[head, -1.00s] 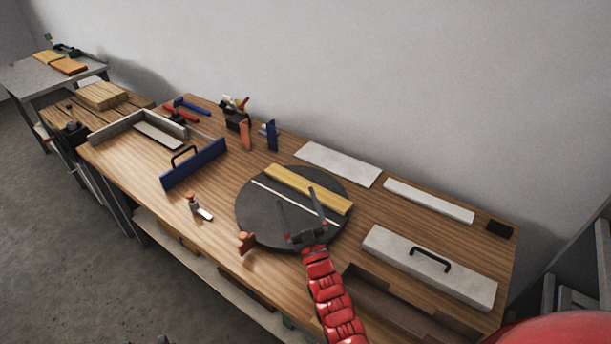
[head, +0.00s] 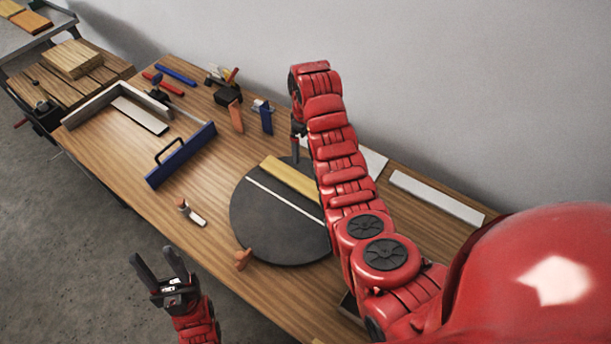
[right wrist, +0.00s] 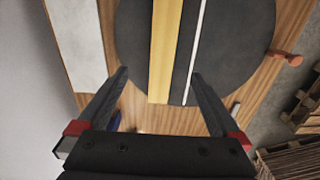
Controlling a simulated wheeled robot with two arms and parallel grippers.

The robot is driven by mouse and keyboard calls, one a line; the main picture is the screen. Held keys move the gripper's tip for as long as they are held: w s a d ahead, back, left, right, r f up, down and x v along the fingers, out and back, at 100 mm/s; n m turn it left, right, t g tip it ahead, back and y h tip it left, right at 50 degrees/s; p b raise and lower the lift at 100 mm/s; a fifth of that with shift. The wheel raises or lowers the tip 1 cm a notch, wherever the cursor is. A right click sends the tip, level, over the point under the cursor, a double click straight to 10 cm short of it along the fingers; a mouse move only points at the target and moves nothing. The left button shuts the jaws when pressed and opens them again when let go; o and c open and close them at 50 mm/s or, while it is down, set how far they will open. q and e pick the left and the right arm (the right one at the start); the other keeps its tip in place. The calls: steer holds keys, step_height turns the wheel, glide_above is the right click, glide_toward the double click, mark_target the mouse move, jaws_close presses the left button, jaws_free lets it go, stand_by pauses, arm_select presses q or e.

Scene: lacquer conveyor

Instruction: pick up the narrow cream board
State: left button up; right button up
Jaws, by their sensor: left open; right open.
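A narrow cream strip (head: 285,203) lies flat on the round black disc (head: 262,228), beside a wider yellow board (head: 288,178). My right arm hides the right ends of both. In the right wrist view the strip (right wrist: 196,45) and the yellow board (right wrist: 165,50) run lengthwise over the disc. My right gripper (right wrist: 159,73) is open and empty, above the near end of the yellow board; in the head view its fingers are mostly hidden. My left gripper (head: 168,262) is open and empty, in front of the bench's near edge.
A pale narrow board (head: 436,197) and a wider pale board (head: 374,163) lie along the wall side. A blue fence with a handle (head: 182,157), a small clamp (head: 190,212) and an orange peg (head: 243,259) stand left of and beside the disc.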

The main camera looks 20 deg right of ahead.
steer(key=b, duration=0.6)
glide_above(306, 185)
step_height(306, 185, down, 7)
steer(key=f, duration=0.1)
steer(key=f+p, duration=0.2)
steer(key=shift+w+d, duration=0.1)
steer(key=shift+w, duration=0.15)
steer(key=shift+f+p, duration=0.4)
steer(key=shift+f, duration=0.55)
steer(key=f+p, duration=0.2)
steer(key=shift+s+f+p, duration=0.2)
steer(key=shift+s+p, duration=0.1)
steer(key=shift+f+b, duration=0.35)
steer(key=shift+f, duration=0.2)
steer(key=shift+w+f, duration=0.1)
steer(key=shift+f, duration=0.65)
